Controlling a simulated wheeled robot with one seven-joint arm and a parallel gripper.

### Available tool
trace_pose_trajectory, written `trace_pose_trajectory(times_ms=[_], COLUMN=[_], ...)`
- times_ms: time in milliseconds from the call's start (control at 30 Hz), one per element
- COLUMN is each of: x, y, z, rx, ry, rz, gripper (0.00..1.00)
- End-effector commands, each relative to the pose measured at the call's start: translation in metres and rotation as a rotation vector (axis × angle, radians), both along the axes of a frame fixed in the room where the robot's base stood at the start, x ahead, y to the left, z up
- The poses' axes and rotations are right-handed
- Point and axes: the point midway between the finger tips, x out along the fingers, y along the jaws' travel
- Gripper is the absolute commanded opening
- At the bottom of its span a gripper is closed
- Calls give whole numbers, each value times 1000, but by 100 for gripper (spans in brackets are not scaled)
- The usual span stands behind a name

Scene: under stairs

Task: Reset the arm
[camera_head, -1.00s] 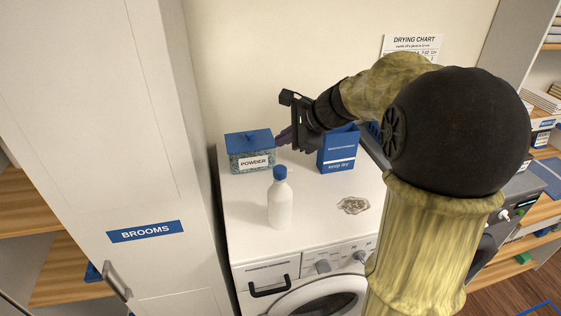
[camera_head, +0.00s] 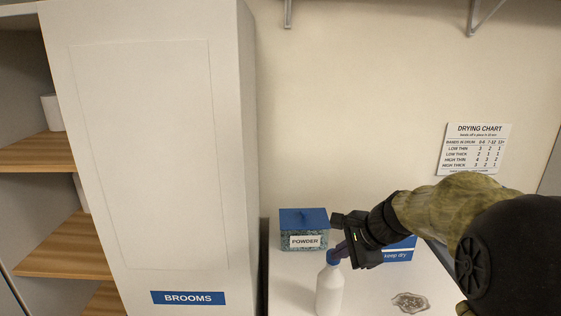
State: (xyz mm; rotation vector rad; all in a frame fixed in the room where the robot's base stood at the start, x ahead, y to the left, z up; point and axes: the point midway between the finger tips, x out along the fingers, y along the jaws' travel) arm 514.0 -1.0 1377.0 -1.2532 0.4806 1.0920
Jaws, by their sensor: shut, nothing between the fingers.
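My arm reaches in from the right in the head view, above the white washing machine top (camera_head: 365,298). My gripper (camera_head: 338,250) is shut and empty, pointing left. It shows between the powder box and the blue keep-dry box, and its fingertips overlap the top of the white bottle in the picture. Whether they touch the bottle cannot be told. The powder box (camera_head: 303,226) is speckled with a blue lid and stands at the back left. The white bottle (camera_head: 329,290) with a blue cap stands upright in front of it. The keep-dry box (camera_head: 399,254) is partly hidden behind my arm.
A tall white BROOMS cabinet (camera_head: 150,150) stands close on the left. Wooden shelves (camera_head: 65,248) lie beyond it. A small grey patch (camera_head: 411,302) lies on the machine top. The drying chart (camera_head: 475,148) hangs on the back wall, above my arm.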

Motion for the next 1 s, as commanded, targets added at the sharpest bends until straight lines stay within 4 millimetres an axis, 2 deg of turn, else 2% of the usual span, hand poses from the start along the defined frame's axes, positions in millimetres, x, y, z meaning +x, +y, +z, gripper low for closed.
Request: trace_pose_trajectory(times_ms=[33,200,300,400,500,600,1000], x=[-16,-74,-109,-140,-159,-167,-167], y=[4,6,5,4,3,1,1], z=[-30,-106,-145,-176,-193,-198,-197], rx=[-81,-397,-570,-707,-793,-827,-831], ry=[9,9,-5,-31,-61,-75,-76], rz=[80,447,713,972,1160,1246,1254], gripper=[0,0,0,0,0,0,0])
